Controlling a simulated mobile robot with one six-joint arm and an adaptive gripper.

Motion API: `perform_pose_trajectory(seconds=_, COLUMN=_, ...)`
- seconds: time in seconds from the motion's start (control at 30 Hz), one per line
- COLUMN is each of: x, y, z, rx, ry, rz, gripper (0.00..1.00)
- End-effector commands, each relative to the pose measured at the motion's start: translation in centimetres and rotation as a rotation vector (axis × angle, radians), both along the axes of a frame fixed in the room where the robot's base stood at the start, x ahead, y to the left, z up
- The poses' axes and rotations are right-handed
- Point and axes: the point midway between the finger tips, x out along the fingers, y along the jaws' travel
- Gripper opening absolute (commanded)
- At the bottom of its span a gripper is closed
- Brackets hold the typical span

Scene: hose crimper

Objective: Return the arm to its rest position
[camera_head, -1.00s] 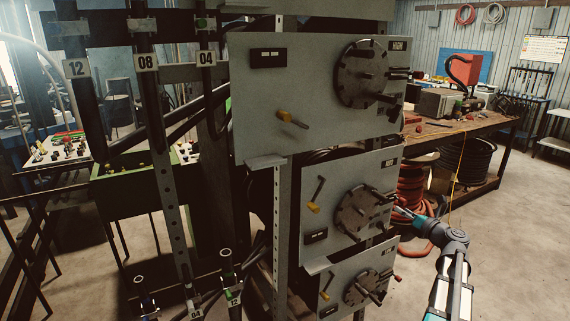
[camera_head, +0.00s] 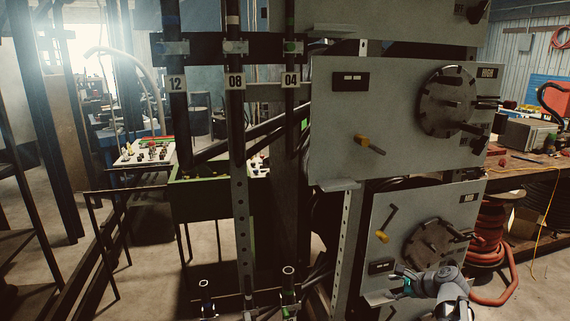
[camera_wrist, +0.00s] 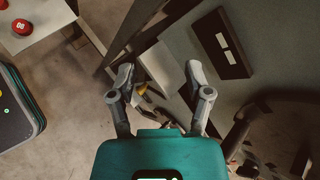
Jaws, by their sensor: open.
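My arm comes in at the lower right of the head view, bent toward the left. My gripper (camera_wrist: 160,75) shows clearly in the wrist view, its two fingers apart with nothing held between them. In the head view it is small and in front of the lower grey panel (camera_head: 395,215), near that panel's dark label plate. The arm covers part of the lower round dial (camera_head: 435,243). In the wrist view a grey panel with a dark label plate (camera_wrist: 222,42) lies to the right of the fingers. I cannot tell the gap between gripper and panel.
Hoses numbered 12, 08 and 04 hang at the left of the rack. A coiled red hose (camera_head: 490,235) lies by the workbench (camera_head: 525,170). Open floor shows at the lower left.

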Motion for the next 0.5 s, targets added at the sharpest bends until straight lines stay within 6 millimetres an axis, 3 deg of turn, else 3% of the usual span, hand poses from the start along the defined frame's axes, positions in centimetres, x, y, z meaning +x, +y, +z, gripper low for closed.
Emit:
perform_pose_trajectory(seconds=0.03, x=-0.7, y=1.8, z=-0.7, rx=-0.07, ry=-0.003, rz=0.075, gripper=0.65)
perform_pose_trajectory(seconds=0.2, x=-2.8, y=6.0, z=-2.8, rx=-0.303, ry=-0.014, rz=0.337, gripper=0.65)
perform_pose_trajectory(seconds=0.5, x=-7.2, y=11.4, z=-5.8, rx=-0.664, ry=-0.037, rz=0.837, gripper=0.65)
